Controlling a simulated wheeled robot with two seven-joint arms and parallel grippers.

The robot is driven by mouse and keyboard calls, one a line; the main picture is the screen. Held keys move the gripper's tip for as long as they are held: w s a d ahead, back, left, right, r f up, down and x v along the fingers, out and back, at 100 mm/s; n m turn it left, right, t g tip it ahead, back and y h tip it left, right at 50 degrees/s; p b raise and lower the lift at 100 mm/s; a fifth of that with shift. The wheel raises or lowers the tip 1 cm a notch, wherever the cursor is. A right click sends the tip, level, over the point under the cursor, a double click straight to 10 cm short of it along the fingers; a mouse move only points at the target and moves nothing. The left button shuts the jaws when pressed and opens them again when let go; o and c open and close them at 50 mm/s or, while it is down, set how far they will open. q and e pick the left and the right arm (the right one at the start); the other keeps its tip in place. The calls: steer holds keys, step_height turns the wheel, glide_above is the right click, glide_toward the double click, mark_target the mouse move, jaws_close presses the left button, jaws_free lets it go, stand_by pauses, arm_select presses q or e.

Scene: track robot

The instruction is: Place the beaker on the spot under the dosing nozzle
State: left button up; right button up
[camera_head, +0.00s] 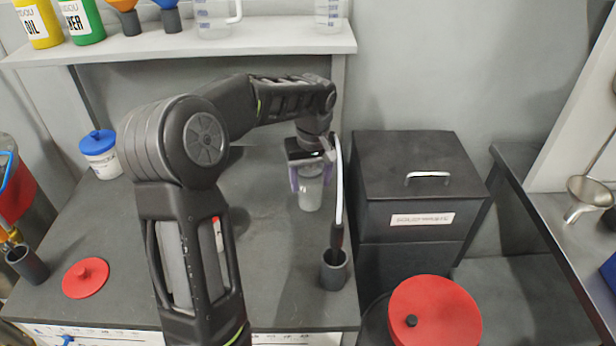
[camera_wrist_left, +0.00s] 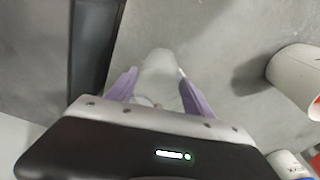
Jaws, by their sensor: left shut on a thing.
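The beaker (camera_head: 311,195) is a clear, pale vessel over the dark worktop in the head view. My left gripper (camera_head: 311,176) has its purple fingers on either side of the beaker's upper part and is shut on it. In the left wrist view the beaker (camera_wrist_left: 160,72) shows pale and blurred between the purple fingers of the left gripper (camera_wrist_left: 158,92). I cannot tell whether its base touches the worktop. No dosing nozzle and no marked spot can be made out; my left arm hides part of the worktop. My right gripper is not in view.
A grey cup (camera_head: 334,270) with a long-handled tool stands at the worktop's right front. A black solid-waste bin (camera_head: 420,185) stands to the right. A red lid (camera_head: 86,278) and a white tub with blue lid (camera_head: 100,155) are at left. A shelf (camera_head: 200,45) runs behind.

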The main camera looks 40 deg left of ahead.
arm_select(q)
steer(key=shift+s+d+r, duration=0.15)
steer(key=shift+r, duration=0.05)
steer(key=shift+w+f, duration=0.25)
steer(key=shift+f, duration=0.05)
steer(key=o, duration=1.3)
steer(key=shift+o, duration=0.2)
steer(key=shift+s, duration=0.1)
step_height(320, 180, up, 12)
steer(key=d, duration=0.1)
steer(key=shift+s+r, duration=0.15)
steer(key=shift+s, duration=0.25)
